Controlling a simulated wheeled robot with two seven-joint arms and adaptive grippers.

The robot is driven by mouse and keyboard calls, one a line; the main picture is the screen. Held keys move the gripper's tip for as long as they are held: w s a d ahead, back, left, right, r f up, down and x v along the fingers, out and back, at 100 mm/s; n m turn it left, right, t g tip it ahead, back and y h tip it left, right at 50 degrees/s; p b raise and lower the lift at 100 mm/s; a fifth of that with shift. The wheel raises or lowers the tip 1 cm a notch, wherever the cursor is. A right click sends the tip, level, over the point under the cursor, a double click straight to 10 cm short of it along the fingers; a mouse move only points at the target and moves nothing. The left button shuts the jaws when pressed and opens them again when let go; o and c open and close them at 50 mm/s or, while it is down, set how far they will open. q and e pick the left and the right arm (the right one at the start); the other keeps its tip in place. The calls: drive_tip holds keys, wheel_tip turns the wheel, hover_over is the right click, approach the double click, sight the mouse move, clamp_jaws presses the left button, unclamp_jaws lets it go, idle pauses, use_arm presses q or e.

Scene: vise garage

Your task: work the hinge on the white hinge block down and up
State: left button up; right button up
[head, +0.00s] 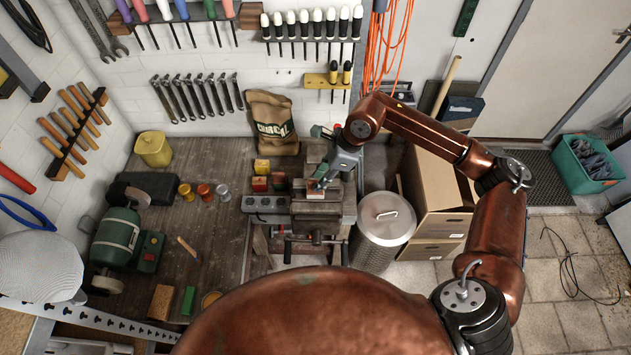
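My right gripper (318,183) reaches in from the right and points down over the top of the grey metal vise (322,213) at the bench's right end. A small reddish and pale piece (314,195) shows on the vise just below the fingertips. It may be part of the white hinge block, but the gripper and the small scale hide its shape and the hinge's position. I cannot tell whether the fingers touch it or how far apart they are. My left gripper is not in view.
Colored blocks (261,175) and a grey box with dials (265,203) stand left of the vise. A brown sack (272,122) stands behind. A metal bin (386,219) and cardboard boxes (436,200) stand to the right. The bench (218,245) has bare room at middle left.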

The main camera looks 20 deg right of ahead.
sight(315, 182)
drive_tip(key=shift+p+x, duration=0.35)
drive_tip(key=shift+x, duration=1.35)
drive_tip(key=shift+r, duration=0.1)
clamp_jaws()
drive_tip(key=shift+w, duration=0.1)
